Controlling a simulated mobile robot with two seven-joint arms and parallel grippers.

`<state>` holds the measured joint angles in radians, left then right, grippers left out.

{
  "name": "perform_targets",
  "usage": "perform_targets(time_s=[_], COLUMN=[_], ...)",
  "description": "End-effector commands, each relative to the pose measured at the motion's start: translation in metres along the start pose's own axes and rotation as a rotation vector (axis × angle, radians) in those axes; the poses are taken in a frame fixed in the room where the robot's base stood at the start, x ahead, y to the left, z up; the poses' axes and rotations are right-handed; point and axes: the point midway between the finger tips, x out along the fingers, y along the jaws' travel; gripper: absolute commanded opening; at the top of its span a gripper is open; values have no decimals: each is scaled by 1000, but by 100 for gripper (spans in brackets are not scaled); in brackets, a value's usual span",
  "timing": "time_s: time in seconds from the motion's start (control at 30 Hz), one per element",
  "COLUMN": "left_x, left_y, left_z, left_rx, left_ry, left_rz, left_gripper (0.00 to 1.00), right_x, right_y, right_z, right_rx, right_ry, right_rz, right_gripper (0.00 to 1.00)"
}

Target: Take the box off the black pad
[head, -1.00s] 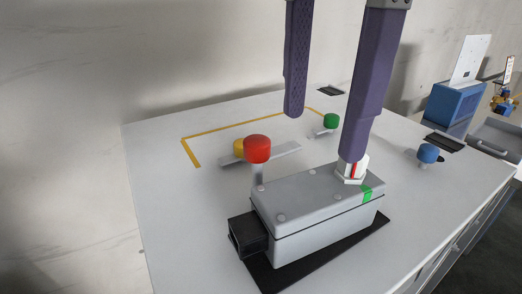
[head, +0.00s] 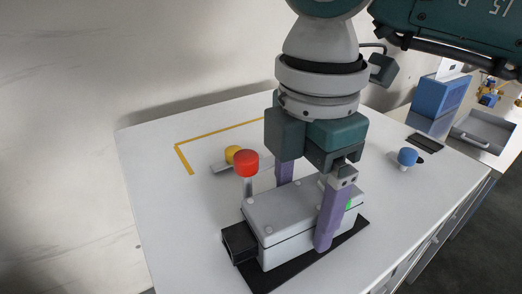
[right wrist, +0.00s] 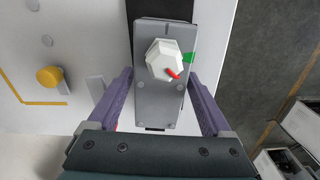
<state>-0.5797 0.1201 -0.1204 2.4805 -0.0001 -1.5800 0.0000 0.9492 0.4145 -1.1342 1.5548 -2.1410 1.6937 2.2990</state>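The grey box (head: 286,207) lies on the black pad (head: 267,281), a black block (head: 238,243) at its left end. In the right wrist view the box (right wrist: 155,105) bears a white knob (right wrist: 163,60) with a red mark, and a green patch (right wrist: 189,57) at its edge. My right gripper (head: 304,212) is low over the box, one finger on each long side. In the right wrist view its fingers (right wrist: 161,74) are spread around the box, close to its sides, and grip is not evident. My left gripper is not in view.
A red knob (head: 246,163) on a post stands close behind the box's left end, with a yellow knob (head: 232,154) beyond. A blue knob (head: 407,157) stands to the right. A yellow line (head: 215,134) marks the rear table. The left part of the white table (head: 165,220) is clear.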

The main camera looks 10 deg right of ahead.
Motion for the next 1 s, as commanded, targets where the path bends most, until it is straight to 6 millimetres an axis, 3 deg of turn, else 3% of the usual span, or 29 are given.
perform_targets(time_s=[0.07,0.73,1.0], left_x=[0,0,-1], left_y=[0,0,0], left_z=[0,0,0], left_rx=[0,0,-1], left_ry=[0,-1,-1], left_rz=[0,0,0], left_gripper=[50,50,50], right_x=[0,-1,-3], right_y=[0,0,1], right_z=[0,0,1], right_rx=[0,-1,0], right_ry=[0,1,1], right_rz=[0,0,1], right_gripper=[75,0,0])
